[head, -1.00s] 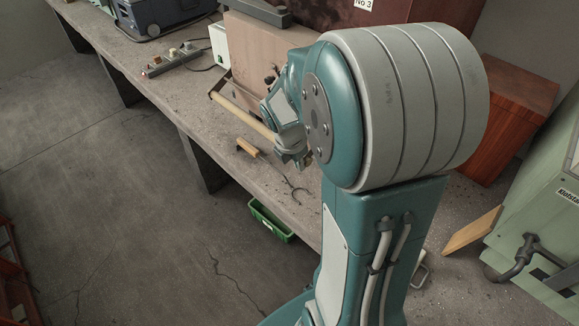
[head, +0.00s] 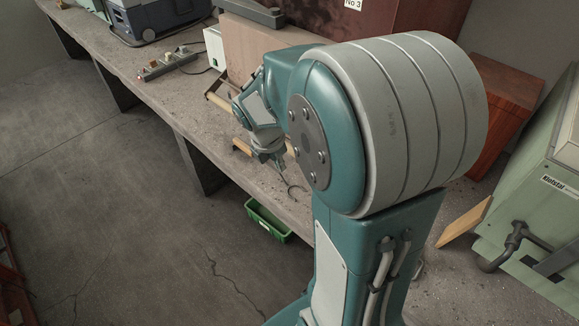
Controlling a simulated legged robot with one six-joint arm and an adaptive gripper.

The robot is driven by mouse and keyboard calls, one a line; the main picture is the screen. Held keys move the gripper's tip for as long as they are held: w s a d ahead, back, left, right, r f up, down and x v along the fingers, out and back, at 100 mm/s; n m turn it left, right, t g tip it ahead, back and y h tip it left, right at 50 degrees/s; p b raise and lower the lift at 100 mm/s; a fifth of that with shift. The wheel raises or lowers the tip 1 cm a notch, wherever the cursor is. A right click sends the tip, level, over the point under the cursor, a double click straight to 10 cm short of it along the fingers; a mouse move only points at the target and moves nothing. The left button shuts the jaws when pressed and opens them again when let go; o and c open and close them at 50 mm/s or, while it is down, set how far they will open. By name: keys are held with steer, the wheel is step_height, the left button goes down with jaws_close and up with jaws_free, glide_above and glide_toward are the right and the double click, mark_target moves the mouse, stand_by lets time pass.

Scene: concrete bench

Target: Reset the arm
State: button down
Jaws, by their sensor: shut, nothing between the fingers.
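My arm rises at the right of the head view and bends over the concrete bench (head: 165,100). My gripper (head: 279,163) points down over the bench's front part, small and partly behind my own arm. Its fingers are shut with nothing between them. A tool with a wooden handle (head: 241,147) and a dark curved hook (head: 298,190) lies on the bench. My gripper covers the tool's middle; whether they touch cannot be told.
A green tray (head: 266,220) is below the bench's front edge. A power strip (head: 166,64), a dark blue case (head: 155,18) and a pinkish-brown board (head: 262,48) are on the bench. A pale green machine (head: 535,215) stands at right.

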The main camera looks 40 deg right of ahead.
step_height(320, 180, up, 6)
steer(key=s+a+r+m+t+y, duration=0.3)
steer(key=s+a+r+m+t, duration=0.2)
steer(key=s+a+m, duration=0.7)
steer(key=r+m, duration=0.1)
steer(key=m, duration=0.6)
steer(key=shift+s+a, duration=0.35)
steer(key=shift+a, duration=0.05)
steer(key=shift+r, duration=0.1)
stand_by(1.1)
